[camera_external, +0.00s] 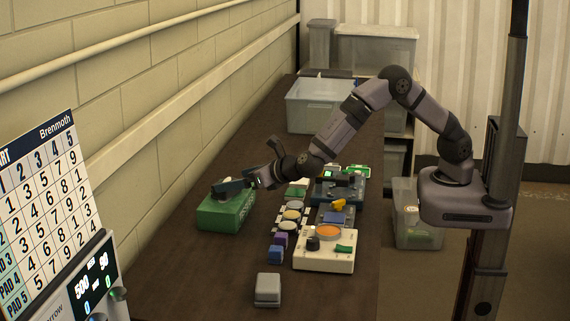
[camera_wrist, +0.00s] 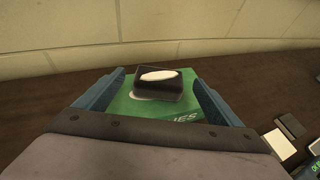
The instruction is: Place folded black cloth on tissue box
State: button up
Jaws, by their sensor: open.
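The green tissue box (camera_external: 226,214) stands on the dark table near the wall; its top also shows in the wrist view (camera_wrist: 198,107), with partly covered lettering. A small black block-like piece, which looks like the folded black cloth (camera_wrist: 171,94), rests on the box top. A white oval shows on its upper face, and a bit of white shows at its left edge. My gripper (camera_external: 222,187) is just over the box. In the wrist view, the blue fingers of my gripper (camera_wrist: 158,77) are spread on either side of the black piece, with gaps between. The cloth is not distinct in the external view.
Right of the box are round pads (camera_external: 291,215), purple and blue cubes (camera_external: 277,252), and a cream console (camera_external: 325,251) with an orange disc. A grey block (camera_external: 268,289) sits in front. A clear bin (camera_external: 318,108) stands at the back.

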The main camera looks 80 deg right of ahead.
jog(key=b+v, duration=0.2)
jog(key=v, duration=0.7)
jog(key=shift+s+b, duration=0.2)
jog(key=shift+b, duration=0.1)
jog(key=shift+a, duration=0.1)
jog(key=s+d+r+m+g+h+p, duration=0.1)
jog(key=s+d+r+m+g+p, duration=0.1)
jog(key=s+d+m+g+p, duration=0.9)
jog(key=s+d+r+m+y+p, duration=0.1)
jog(key=s+d+m+y+p, duration=0.2)
jog(key=s+m, duration=0.7)
jog(key=s+d+r+m+g+y+p, duration=0.1)
jog(key=s+d+m+y+p, duration=0.2)
jog(key=s+m, duration=0.7)
jog(key=shift+r+m, duration=0.3)
